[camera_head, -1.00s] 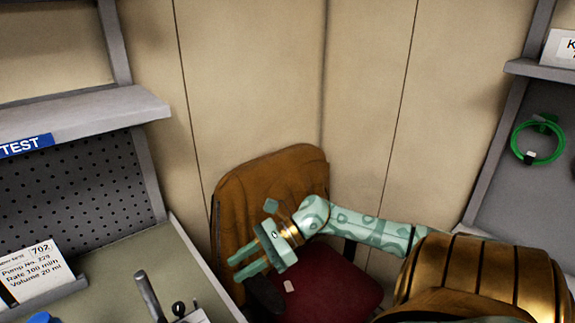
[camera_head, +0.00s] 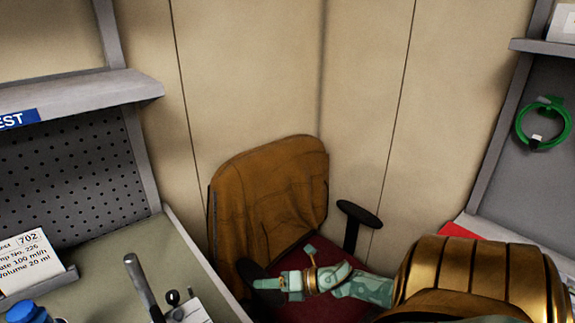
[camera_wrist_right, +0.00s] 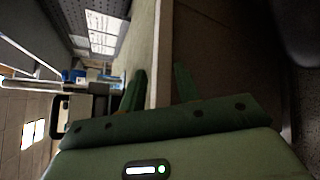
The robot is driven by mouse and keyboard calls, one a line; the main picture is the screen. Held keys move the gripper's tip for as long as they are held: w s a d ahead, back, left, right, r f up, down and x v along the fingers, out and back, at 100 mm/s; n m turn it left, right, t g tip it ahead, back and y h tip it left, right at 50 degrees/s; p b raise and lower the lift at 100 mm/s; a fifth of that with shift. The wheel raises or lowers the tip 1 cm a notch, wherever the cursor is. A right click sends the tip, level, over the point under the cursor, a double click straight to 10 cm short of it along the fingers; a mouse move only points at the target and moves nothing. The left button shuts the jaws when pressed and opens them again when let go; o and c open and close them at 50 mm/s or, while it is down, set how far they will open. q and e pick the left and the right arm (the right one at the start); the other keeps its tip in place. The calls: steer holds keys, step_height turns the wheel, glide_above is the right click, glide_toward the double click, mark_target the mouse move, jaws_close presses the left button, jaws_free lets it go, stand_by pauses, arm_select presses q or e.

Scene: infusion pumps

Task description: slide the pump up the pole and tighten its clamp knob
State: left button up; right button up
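A grey metal post (camera_head: 143,283) rises at the lower left of the head view, over the bench. Beside it are a black knob (camera_head: 173,297) and part of a white body (camera_head: 190,311), cut off by the bottom edge; I cannot tell how they join or whether the knob is tight. My right gripper (camera_head: 262,284) is to the right of them, beyond the bench edge and in front of the chair. Its green fingers stand apart with nothing between them in the right wrist view (camera_wrist_right: 160,85). A pale device (camera_wrist_right: 88,105) shows there, partly hidden. My left gripper is out of view.
An office chair (camera_head: 270,185) with a brown jacket-like cover stands in the corner. The bench (camera_head: 165,245) at left holds a label card (camera_head: 30,260) and a blue-capped item (camera_head: 28,312). A green coil (camera_head: 543,123) hangs at right.

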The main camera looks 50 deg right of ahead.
steer(key=s+d+f+m+g+h+b, duration=0.1)
steer(key=s+f+m+h, duration=0.3)
steer(key=f+m, duration=0.5)
step_height(320, 180, down, 7)
steer(key=shift+s+m+h+b, duration=0.4)
steer(key=shift+s+b, duration=0.4)
steer(key=shift+s, duration=0.05)
steer(key=o, duration=0.3)
